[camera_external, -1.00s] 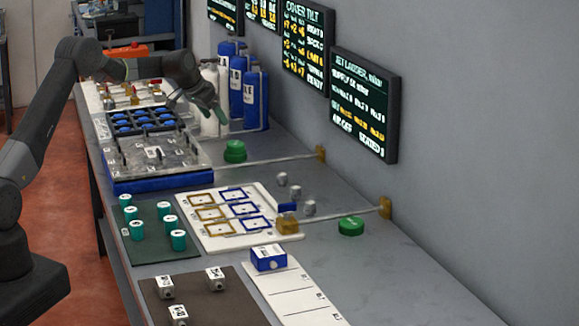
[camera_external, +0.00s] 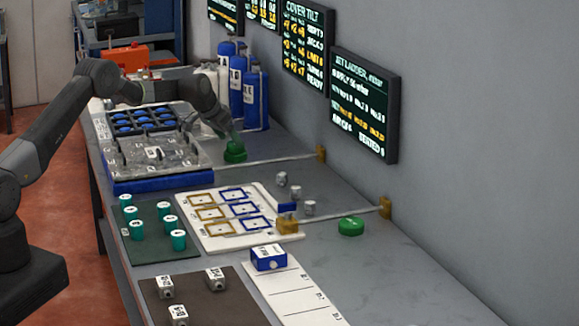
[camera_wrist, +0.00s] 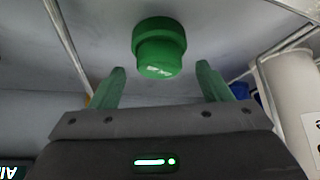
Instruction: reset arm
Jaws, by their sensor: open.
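My gripper (camera_external: 229,134) is low over the bench, close to the rear green button (camera_external: 235,151). In the wrist view my gripper (camera_wrist: 160,85) shows two green fingers spread apart with nothing between them. The round green button (camera_wrist: 159,47) appears just beyond the fingertips, centred between them. I cannot tell from these views whether the fingers touch it.
Blue bottles (camera_external: 255,100) and white bottles stand behind my gripper; a white cylinder (camera_wrist: 290,95) is close on the right in the wrist view. A clear-covered blue tray (camera_external: 160,183) is to the left. A second green button (camera_external: 351,226) sits further forward. A metal rod (camera_external: 280,159) runs to the wall.

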